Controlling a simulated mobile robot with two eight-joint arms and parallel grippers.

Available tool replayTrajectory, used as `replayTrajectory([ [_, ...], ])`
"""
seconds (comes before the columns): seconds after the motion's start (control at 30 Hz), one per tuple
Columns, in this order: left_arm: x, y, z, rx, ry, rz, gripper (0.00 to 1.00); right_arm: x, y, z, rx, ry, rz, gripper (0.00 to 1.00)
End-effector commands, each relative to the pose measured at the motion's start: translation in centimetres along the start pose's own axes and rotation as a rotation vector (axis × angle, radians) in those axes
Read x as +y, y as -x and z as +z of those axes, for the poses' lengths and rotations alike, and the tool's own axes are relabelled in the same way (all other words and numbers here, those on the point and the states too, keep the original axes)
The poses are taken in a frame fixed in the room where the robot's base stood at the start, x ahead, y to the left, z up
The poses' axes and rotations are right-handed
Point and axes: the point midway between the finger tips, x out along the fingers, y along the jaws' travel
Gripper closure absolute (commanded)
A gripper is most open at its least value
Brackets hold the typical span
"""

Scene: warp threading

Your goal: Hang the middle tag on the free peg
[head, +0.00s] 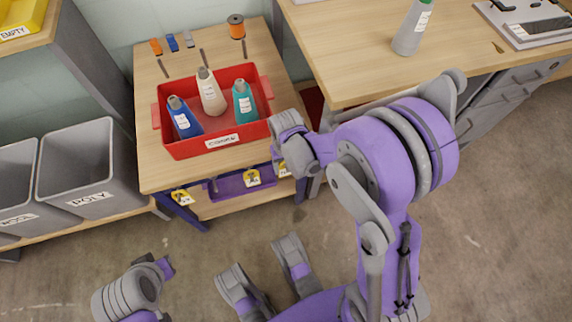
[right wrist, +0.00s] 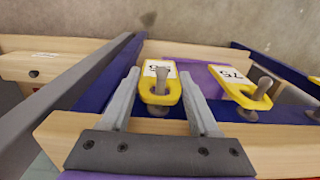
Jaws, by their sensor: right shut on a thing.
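My right gripper (head: 285,165) is at the right end of the small table's front edge. In the right wrist view my right gripper (right wrist: 160,95) has its fingers on both sides of a yellow tag (right wrist: 159,88) with a white label and is shut on it. In the head view the neighbouring tag (head: 252,178) and a farther left tag (head: 182,197) hang along the front. My left arm is at lower left; its fingers are unclear.
A red crate (head: 215,143) with several cones stands on the small table (head: 150,180). A purple surface (head: 226,188) shows under the front edge. Grey bins (head: 75,170) stand to the left, a workbench (head: 350,80) to the right. The floor in front has free room.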

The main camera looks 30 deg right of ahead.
Motion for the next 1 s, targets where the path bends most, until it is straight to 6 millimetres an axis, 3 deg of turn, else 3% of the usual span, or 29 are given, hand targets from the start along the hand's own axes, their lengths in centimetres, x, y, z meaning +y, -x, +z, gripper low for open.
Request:
replayTrajectory([
  [0.4, 0.0, 0.02, -0.01, 0.0, 0.0, 0.0, 1.0, 0.0, 0.01, 0.01, 0.0, 0.0, 0.0, 0.91],
  [0.43, 0.0, 0.02, -0.01, 0.0, 0.0, 0.0, 1.0, 0.0, 0.01, 0.01, 0.0, 0.0, 0.0, 0.33],
  [0.6, 0.0, 0.02, 0.0, 0.0, 0.0, 0.0, 1.0, 0.0, 0.01, 0.01, 0.0, 0.0, 0.0, 0.04],
  [0.87, 0.0, 0.03, -0.01, 0.0, 0.0, 0.0, 1.0, 0.0, 0.04, 0.01, 0.0, 0.0, 0.0, 0.04],
  [1.0, 0.0, 0.45, -0.12, 0.001, 0.0, 0.0, 1.0, 0.0, 0.96, 0.03, 0.001, 0.0, 0.0, 0.04],
])
